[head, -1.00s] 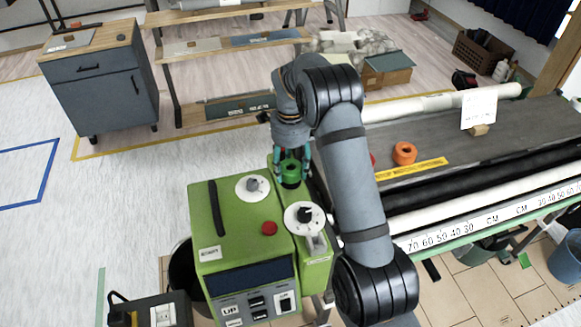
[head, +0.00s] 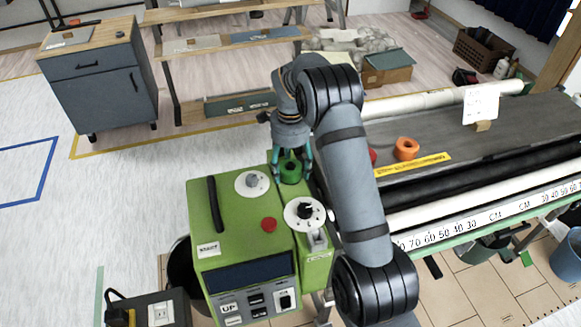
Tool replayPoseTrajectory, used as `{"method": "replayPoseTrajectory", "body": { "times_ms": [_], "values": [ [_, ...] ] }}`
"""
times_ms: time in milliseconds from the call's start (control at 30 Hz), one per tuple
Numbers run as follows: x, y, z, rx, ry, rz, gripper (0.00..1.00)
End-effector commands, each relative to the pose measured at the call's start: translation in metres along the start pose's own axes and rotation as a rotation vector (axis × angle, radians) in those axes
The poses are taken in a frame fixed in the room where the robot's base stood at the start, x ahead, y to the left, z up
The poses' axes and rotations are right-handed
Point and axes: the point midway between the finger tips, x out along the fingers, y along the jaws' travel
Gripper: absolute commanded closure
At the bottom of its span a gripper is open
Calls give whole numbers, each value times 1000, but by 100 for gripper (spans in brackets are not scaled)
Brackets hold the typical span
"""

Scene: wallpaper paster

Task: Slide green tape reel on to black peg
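The green tape reel (head: 290,171) is at the back right corner of the green machine (head: 238,225), with its dark centre hole facing up. My gripper (head: 291,168) points down over it, with one teal finger on each side of the reel. Whether the fingers press on the reel or stand slightly apart from it is not clear. A black peg (head: 304,210) stands up from a white disc on the right part of the machine, in front of the reel. What is directly under the reel is hidden.
A grey knob (head: 252,180) on a white disc and a red button (head: 268,224) are on the machine top. My arm passes close on the right. An orange reel (head: 406,149) lies on the dark pasting table (head: 530,120). Open floor lies left.

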Motion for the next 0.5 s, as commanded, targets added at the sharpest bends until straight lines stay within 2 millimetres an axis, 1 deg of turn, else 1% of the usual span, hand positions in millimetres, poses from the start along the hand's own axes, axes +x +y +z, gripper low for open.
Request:
{"method": "replayPoseTrajectory", "body": {
  "times_ms": [33, 167, 400, 500],
  "values": [
    [0, 0, 0, 0, 0, 0, 34],
    [0, 0, 0, 0, 0, 0, 27],
    [0, 0, 0, 0, 0, 0, 27],
    [-4, 0, 0, 0, 0, -1, 27]
  ]
}}
